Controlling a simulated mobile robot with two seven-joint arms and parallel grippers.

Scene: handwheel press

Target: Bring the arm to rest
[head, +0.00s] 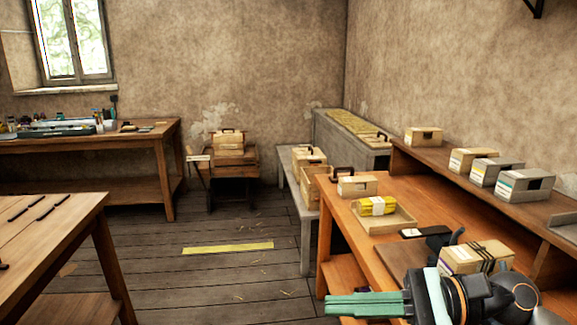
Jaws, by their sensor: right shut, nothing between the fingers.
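My right gripper (368,304) comes in at the lower right, with its green fingers together and pointing left. It is shut and empty. It shows in front of the near end of the orange wooden workbench (405,192). My right arm's dark wrist covers part of that bench. My left gripper is not in view. No handwheel press can be made out in this view.
A wrapped box (478,258) tied with dark cord stands just behind my right wrist. A tray (398,222) with a yellow bundle (377,206) sits further back. A wooden table (60,222) stands at left. The plank floor (215,280) between is clear, with a yellow strip (228,248).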

